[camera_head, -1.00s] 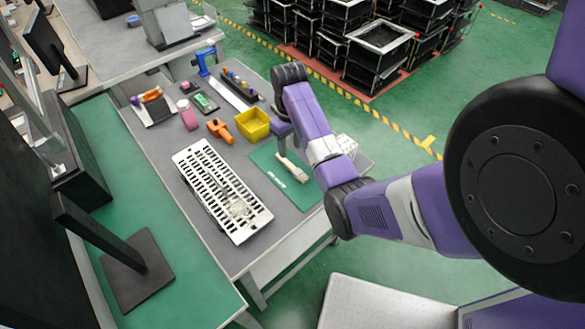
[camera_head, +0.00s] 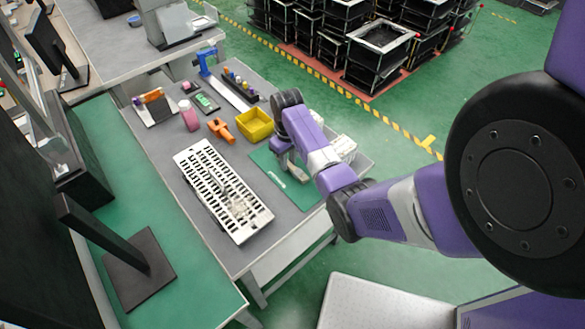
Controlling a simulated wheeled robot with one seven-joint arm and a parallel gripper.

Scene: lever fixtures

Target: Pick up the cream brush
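The cream brush (camera_head: 299,173) lies on the green mat (camera_head: 296,191) on the grey workbench. Only a pale part of it shows, because my arm and gripper cover the rest. My gripper (camera_head: 284,158) points down over the mat, at the brush. Its fingertips are small and partly hidden by my wrist. I cannot tell whether the fingers are open or shut, or whether they touch the brush.
A white slotted tray (camera_head: 208,178) lies left of the mat. A yellow bin (camera_head: 254,124), an orange tool (camera_head: 220,130) and a pink bottle (camera_head: 188,115) stand farther back. A pale box (camera_head: 343,147) is right of my gripper.

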